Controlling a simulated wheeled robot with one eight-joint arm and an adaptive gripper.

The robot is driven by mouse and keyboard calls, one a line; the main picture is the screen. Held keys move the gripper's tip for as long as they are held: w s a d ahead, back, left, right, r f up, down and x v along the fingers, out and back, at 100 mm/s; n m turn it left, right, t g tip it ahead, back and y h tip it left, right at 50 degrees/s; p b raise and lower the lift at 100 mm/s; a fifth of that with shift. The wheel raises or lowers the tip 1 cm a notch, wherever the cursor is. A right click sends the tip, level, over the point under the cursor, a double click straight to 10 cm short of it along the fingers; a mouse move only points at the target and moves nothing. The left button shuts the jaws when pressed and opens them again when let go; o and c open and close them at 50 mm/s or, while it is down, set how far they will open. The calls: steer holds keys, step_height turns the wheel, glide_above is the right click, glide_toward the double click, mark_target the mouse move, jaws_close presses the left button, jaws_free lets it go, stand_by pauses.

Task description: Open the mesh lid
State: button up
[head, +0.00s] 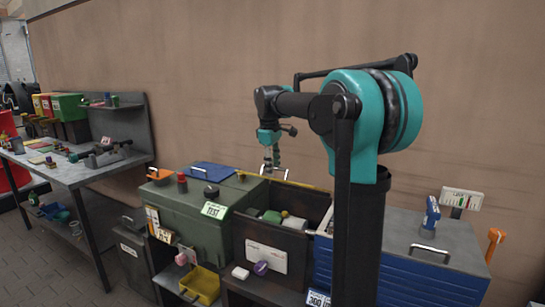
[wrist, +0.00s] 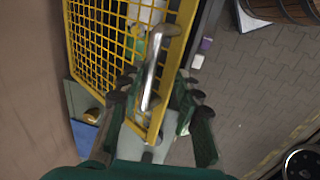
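The mesh lid (wrist: 107,42) has a yellow frame and grid in the wrist view, with green and white things showing behind it. Its silver bar handle (wrist: 152,72) lies between my gripper's fingers. My gripper (wrist: 157,86) has its fingers apart on both sides of the handle; I see no clear grip on it. In the head view my gripper (head: 272,160) hangs over the dark bin (head: 262,262). A yellow edge (head: 300,184) shows above the bin's open-looking inside, so the lid seems raised; its angle is unclear.
A green case (head: 185,215) stands left of the bin and a blue drawer cabinet (head: 420,265) right of it. A purple object (head: 261,268) and a white block (head: 240,272) sit at the bin's front. The wall (head: 200,90) is close behind.

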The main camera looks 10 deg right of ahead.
step_height(320, 180, up, 20)
steer(key=s+a, duration=0.1)
steer(key=shift+s+a, duration=0.15)
steer(key=shift+s, duration=0.2)
stand_by(2.0)
steer(key=shift+f, duration=0.1)
steer(key=shift+c, duration=1.3)
steer(key=s+a+f+n+h, duration=0.1)
steer(key=f+n, duration=0.1)
steer(key=n, duration=0.1)
steer(key=a+f+n+t, duration=0.1)
steer(key=a+f+n, duration=0.1)
steer(key=f+n, duration=0.1)
steer(key=s+a+f+n+t+h, duration=0.1)
steer(key=f+n, duration=0.1)
steer(key=shift+s+a+f+n+h, duration=0.2)
steer(key=shift+s+f+n+h, duration=0.1)
steer(key=shift+f+n, duration=0.1)
jaws_close()
steer(key=s+a+f+n+t+h, duration=0.1)
steer(key=s+a+f+n+t, duration=0.2)
steer(key=s+f+n, duration=0.35)
steer(key=w+d+f+n, duration=0.2)
steer(key=w+d+f, duration=0.4)
steer(key=w, duration=0.4)
steer(key=shift+n+t, duration=0.3)
steer(key=shift+n, duration=0.05)
